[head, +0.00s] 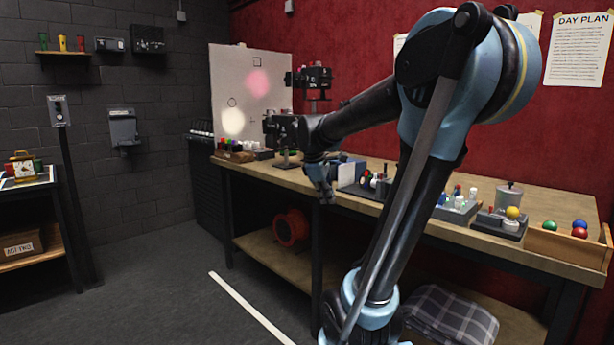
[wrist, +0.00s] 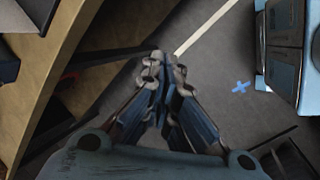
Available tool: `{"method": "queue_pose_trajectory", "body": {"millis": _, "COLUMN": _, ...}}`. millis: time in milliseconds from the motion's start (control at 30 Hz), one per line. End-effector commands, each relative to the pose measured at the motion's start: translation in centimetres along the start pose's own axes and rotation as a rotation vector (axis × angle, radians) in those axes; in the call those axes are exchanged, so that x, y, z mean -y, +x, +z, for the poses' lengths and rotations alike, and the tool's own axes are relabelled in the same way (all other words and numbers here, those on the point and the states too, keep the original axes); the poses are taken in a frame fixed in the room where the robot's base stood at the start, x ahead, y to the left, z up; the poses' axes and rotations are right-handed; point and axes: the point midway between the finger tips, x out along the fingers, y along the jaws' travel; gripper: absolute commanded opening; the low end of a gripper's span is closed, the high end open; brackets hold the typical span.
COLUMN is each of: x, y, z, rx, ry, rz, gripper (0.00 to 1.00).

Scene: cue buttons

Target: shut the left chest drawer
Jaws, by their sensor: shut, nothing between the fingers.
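My gripper (head: 324,197) points down at the front edge of the workbench (head: 400,205). In the wrist view my gripper (wrist: 165,62) has its fingers together, empty, above the floor beside the bench edge. No chest drawer can be made out for sure in either view. A dark blue box (head: 354,167) with a pale front panel stands on the bench just behind and right of the gripper; I cannot tell whether it is the chest. My arm hides part of the bench behind it.
A board (head: 250,85) with pink and pale light spots stands behind the bench's left end. Small holders with coloured pieces line the benchtop; a wooden tray (head: 565,245) with coloured balls is at right. The floor in front is clear.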

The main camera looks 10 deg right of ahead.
Motion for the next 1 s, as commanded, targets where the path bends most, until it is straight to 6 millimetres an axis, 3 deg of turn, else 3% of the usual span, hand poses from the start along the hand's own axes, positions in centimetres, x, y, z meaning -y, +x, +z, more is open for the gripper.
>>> {"method": "queue_pose_trajectory", "body": {"millis": 200, "x": -6.6, "y": -1.4, "z": -3.9, "rx": 0.057, "ry": -0.281, "rz": 0.058, "gripper": 0.00}}
{"method": "queue_pose_trajectory", "body": {"millis": 600, "x": -17.1, "y": -2.8, "z": -12.8, "rx": 0.195, "ry": -0.793, "rz": 0.138, "gripper": 0.00}}
{"method": "queue_pose_trajectory", "body": {"millis": 800, "x": -20.6, "y": -3.0, "z": -16.8, "rx": 0.262, "ry": -0.994, "rz": 0.159, "gripper": 0.00}}
{"method": "queue_pose_trajectory", "body": {"millis": 1000, "x": -22.1, "y": -3.0, "z": -18.8, "rx": 0.297, "ry": -1.090, "rz": 0.167, "gripper": 0.00}}
